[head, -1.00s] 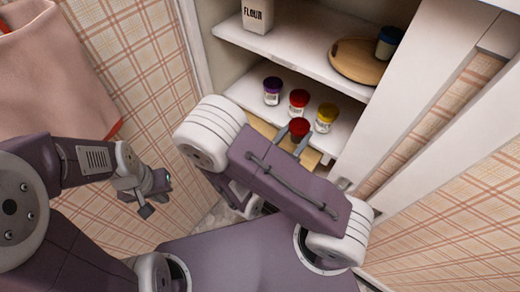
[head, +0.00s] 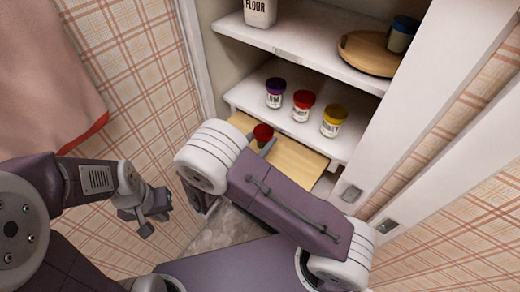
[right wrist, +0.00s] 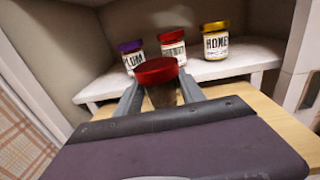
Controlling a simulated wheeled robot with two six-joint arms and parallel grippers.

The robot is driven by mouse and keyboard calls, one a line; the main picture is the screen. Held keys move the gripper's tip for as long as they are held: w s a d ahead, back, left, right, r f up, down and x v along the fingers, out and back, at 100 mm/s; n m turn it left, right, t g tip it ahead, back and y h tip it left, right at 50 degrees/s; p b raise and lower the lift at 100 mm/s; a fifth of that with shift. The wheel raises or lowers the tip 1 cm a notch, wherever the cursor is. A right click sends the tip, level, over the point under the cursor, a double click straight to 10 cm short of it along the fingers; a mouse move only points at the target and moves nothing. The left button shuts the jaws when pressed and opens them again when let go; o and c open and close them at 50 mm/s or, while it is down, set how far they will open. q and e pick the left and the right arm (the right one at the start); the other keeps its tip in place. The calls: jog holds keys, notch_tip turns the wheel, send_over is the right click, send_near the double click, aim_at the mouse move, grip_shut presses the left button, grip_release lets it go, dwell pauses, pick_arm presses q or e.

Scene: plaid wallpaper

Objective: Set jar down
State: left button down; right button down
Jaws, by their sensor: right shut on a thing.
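A jar with a red lid and dark contents (right wrist: 160,72) is between the two fingers of my right gripper (right wrist: 163,92), which is shut on it. In the head view the jar's red lid (head: 263,131) shows over the left part of a pale wooden board (head: 287,158) under the lower shelf. The jar looks about upright. Its base is hidden by my gripper and arm, so I cannot tell whether it touches the board. My left gripper (head: 156,212) is open and empty, off to the left, away from the jar.
On the lower shelf (head: 262,102) stand a purple-lidded plum jar (head: 275,94), a red-lidded jar (head: 302,106) and a yellow-lidded honey jar (head: 334,121). The upper shelf holds a flour container (head: 260,12) and a round wooden board (head: 360,55) with a blue-lidded jar (head: 401,35). The board's right part is clear.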

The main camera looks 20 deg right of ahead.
aim_at(260, 148)
jog(key=shift+w+a+f, duration=0.15)
jog(key=shift+a+f, duration=0.05)
jog(key=shift+f, duration=0.05)
notch_tip(260, 148, down, 3)
jog(key=shift+b, duration=0.45)
jog(key=shift+f, duration=0.45)
jog(key=c, duration=0.7)
grip_release()
